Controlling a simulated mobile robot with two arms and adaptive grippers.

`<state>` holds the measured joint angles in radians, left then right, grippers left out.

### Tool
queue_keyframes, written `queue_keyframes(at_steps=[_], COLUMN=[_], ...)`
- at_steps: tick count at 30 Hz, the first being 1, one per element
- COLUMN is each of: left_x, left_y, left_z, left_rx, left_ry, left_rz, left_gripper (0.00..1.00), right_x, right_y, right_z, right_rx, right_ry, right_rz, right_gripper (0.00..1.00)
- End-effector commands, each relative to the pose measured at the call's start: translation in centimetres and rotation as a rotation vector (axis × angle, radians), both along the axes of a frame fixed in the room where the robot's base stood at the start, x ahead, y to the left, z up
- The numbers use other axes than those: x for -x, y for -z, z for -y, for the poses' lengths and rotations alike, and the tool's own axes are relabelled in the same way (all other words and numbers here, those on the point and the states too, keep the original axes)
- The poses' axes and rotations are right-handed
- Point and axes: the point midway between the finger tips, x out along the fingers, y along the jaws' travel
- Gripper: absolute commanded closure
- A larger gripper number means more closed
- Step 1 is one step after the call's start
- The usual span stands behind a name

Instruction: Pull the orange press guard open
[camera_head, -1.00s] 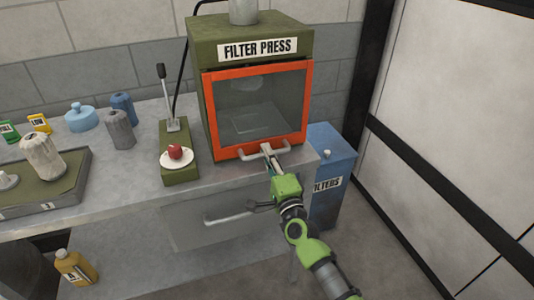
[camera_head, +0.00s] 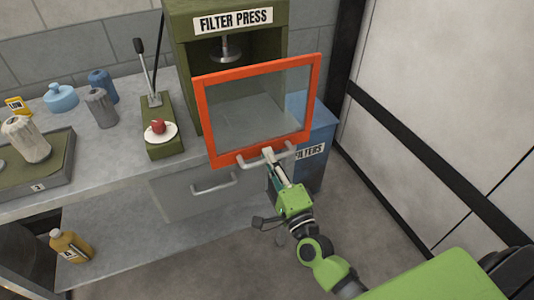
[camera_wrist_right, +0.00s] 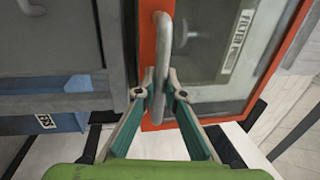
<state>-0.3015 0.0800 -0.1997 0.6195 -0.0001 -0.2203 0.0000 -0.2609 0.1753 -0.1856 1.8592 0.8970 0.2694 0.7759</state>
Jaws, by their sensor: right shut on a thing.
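The orange press guard (camera_head: 211,119), an orange frame with a clear pane, stands swung out from the front of the green filter press (camera_head: 186,55). The press interior shows above and behind it. A grey bar handle (camera_head: 283,149) runs along the guard's lower edge. My right gripper (camera_head: 271,158) is shut on this handle. In the right wrist view, its two fingers (camera_wrist_right: 159,92) close on either side of the handle bar (camera_wrist_right: 163,50), with the orange frame (camera_wrist_right: 148,30) just behind. My left gripper is not in view.
A lever stand with a red knob (camera_head: 158,127) is left of the press. A grey drawer (camera_head: 185,190) is below the bench top. A blue filters bin (camera_head: 318,138) stands right of the press. Bottles and a tray (camera_head: 62,165) are on the left.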

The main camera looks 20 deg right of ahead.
Motion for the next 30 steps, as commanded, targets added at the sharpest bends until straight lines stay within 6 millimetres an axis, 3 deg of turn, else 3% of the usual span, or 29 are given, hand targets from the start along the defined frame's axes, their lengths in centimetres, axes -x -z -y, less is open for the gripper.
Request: queue_keyframes(at_steps=[7,9,10,22,26,30], left_x=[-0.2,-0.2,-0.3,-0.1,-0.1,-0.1], left_y=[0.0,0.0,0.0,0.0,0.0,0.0], left_z=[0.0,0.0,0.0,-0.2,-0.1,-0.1], left_rx=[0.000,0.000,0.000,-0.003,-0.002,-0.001], left_ry=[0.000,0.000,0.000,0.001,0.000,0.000], left_rz=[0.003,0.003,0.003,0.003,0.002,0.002], left_gripper=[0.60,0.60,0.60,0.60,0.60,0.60], right_x=[0.0,0.0,0.0,0.4,2.1,5.1], right_y=[0.2,0.2,0.2,0.2,0.6,1.2], right_z=[0.0,0.0,0.0,0.0,0.1,0.1], right_rx=[0.000,0.000,0.000,0.001,0.001,0.003], right_ry=[0.000,0.000,0.000,-0.001,-0.001,-0.003], right_rz=[-0.003,-0.003,-0.003,-0.003,-0.005,-0.007], right_gripper=[1.00,0.77,0.73,0.73,0.73,0.73])
